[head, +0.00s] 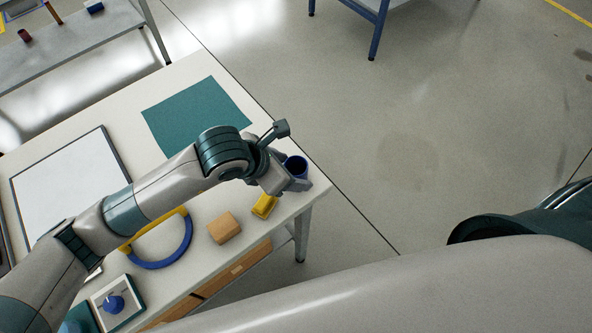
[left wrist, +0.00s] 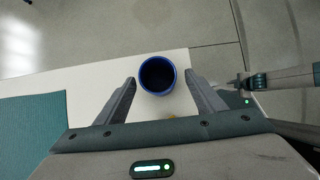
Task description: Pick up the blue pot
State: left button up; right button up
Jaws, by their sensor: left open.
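The blue pot (head: 297,166) is a small, dark blue, round cup shape. It stands at the right corner of the white table (head: 318,184), partly hidden behind my left gripper (head: 288,180) in the head view. In the left wrist view the pot (left wrist: 157,75) shows from above with its round opening and lighter blue rim. The two fingers of my left gripper (left wrist: 160,82) are spread, one on each side of the pot, with a visible gap to it on both sides.
A yellow block (head: 264,205), a wooden block (head: 225,228) and a blue and yellow half ring (head: 170,250) lie near the table's front edge. A teal mat (head: 190,108) lies behind my left arm. Open floor lies beyond the table's right edge.

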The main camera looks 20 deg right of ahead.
aim_at(296, 172)
pick_arm(q)
jog(key=shift+p+x, duration=0.5)
jog(key=shift+x, duration=1.15)
jog(key=shift+a, duration=0.1)
jog(key=shift+w, duration=0.1)
jog(key=c, duration=1.2)
